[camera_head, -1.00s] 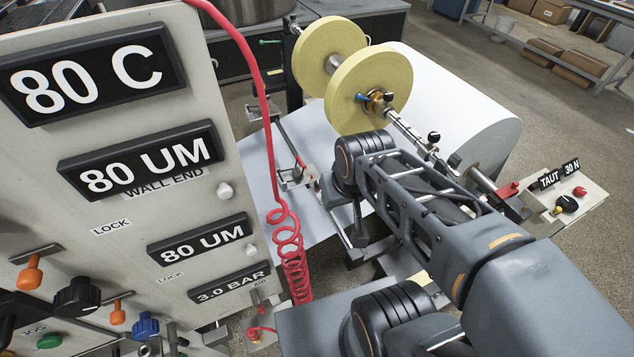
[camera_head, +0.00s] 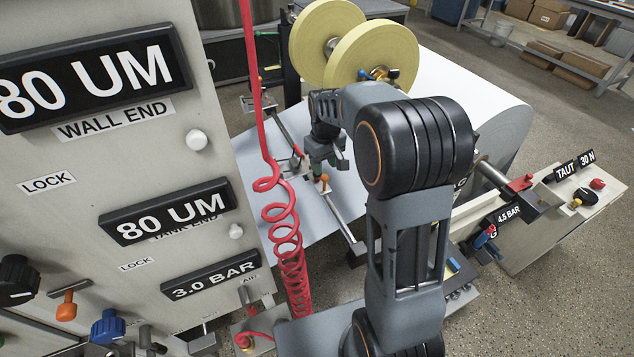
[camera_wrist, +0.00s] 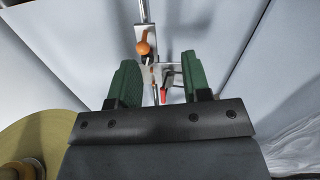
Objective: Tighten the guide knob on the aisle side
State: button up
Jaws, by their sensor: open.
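An orange knob (camera_head: 323,183) stands on a small metal bracket beside the white paper web, just below my gripper (camera_head: 326,158) in the head view. In the wrist view the orange knob (camera_wrist: 143,48) is on a silver plate beyond the fingertips, a little left of centre. My gripper (camera_wrist: 160,72) is open, its green fingers apart with nothing gripped between them. A red-tipped part (camera_wrist: 163,94) shows in the gap between the fingers. The fingertips appear apart from the orange knob; the exact distance is hard to judge.
Yellow rolls (camera_head: 372,55) and a large white paper roll (camera_head: 470,110) stand behind my arm. A coiled red hose (camera_head: 285,235) hangs left of my gripper, in front of the panel (camera_head: 60,235). A tension box (camera_head: 560,215) is at right.

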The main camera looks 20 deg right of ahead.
jog(key=w+d+f+n+b, duration=0.2)
jog(key=w+f+n, duration=0.35)
jog(key=w, duration=0.55)
notch_tip(320, 180, up, 3)
jog(key=w+n, duration=0.2)
jog(key=n, duration=0.1)
jog(key=f+n+b, duration=0.1)
jog(key=f, duration=0.5)
jog(key=f+n+b, duration=0.1)
jog(key=f, duration=0.6)
jog(key=shift+s+f+b, duration=0.15)
jog(key=shift+s+b, duration=0.05)
jog(key=shift+b, duration=0.1)
jog(key=shift+c, duration=0.3)
jog(key=c, duration=0.6)
